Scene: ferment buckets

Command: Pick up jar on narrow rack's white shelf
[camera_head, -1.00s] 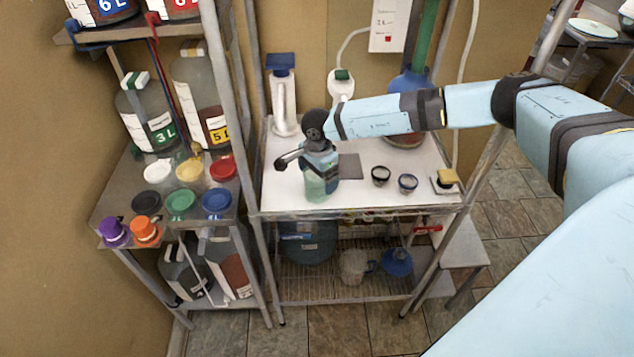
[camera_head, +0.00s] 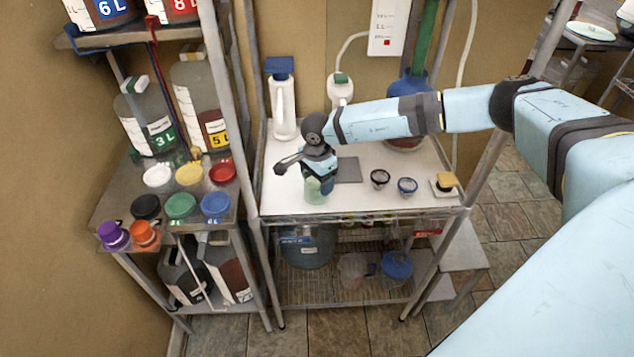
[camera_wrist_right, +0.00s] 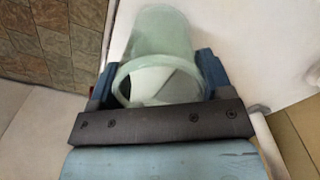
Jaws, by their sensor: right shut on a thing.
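A translucent pale green jar (camera_head: 314,193) is at the front left of the narrow rack's white shelf (camera_head: 350,205). My right gripper (camera_head: 320,182) is above and around it, shut on the jar. In the right wrist view the jar (camera_wrist_right: 160,35) shows its open round rim between the two blue fingers of my right gripper (camera_wrist_right: 157,80). Whether the jar's base touches the shelf cannot be told. My left gripper is not in view.
Two small dark-rimmed cups (camera_head: 379,178) and a yellow-topped item (camera_head: 446,181) stand to the right on the shelf. A rack with coloured lids (camera_head: 181,206) is on the left, with a metal post (camera_head: 232,110) between.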

